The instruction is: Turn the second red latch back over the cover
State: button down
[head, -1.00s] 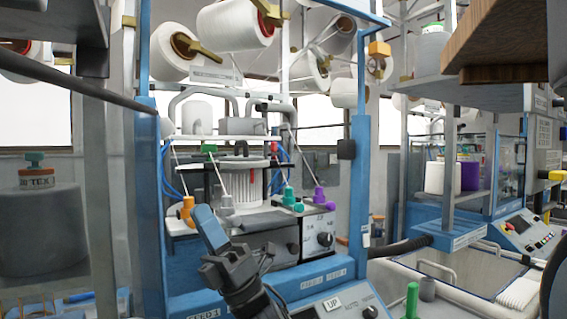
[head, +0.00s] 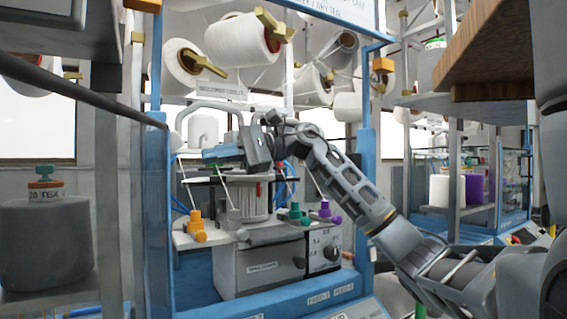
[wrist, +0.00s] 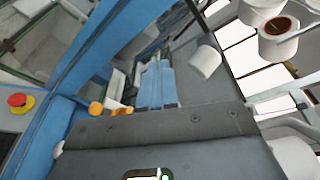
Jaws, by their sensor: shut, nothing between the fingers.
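A small red piece (head: 258,189), perhaps one of the red latches, shows at the white ribbed cylinder (head: 249,207) in the middle of the knitting machine. I cannot tell which latch it is or how it is turned. My gripper (head: 214,155), with blue fingers, is shut and empty above the plate, to the upper left of the red piece. In the wrist view the blue fingers (wrist: 156,84) lie side by side. No red latch is clear there.
Orange (head: 195,226), teal (head: 295,213) and purple (head: 328,211) pegs stand around the cylinder, with thin rods slanting up. Blue frame posts (head: 364,190) flank the machine, and yarn cones (head: 241,38) hang above. A red button (wrist: 20,101) shows at the left in the wrist view.

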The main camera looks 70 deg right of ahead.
jog(key=s+d+r+g+h, duration=0.2)
jog(key=s+d+h, duration=0.2)
jog(key=d+h, duration=0.65)
jog(key=g+h, duration=0.4)
send_near(280, 165)
notch_tip(280, 165, down, 7)
jog(key=w+d+p, duration=0.1)
jog(key=w+p, duration=0.1)
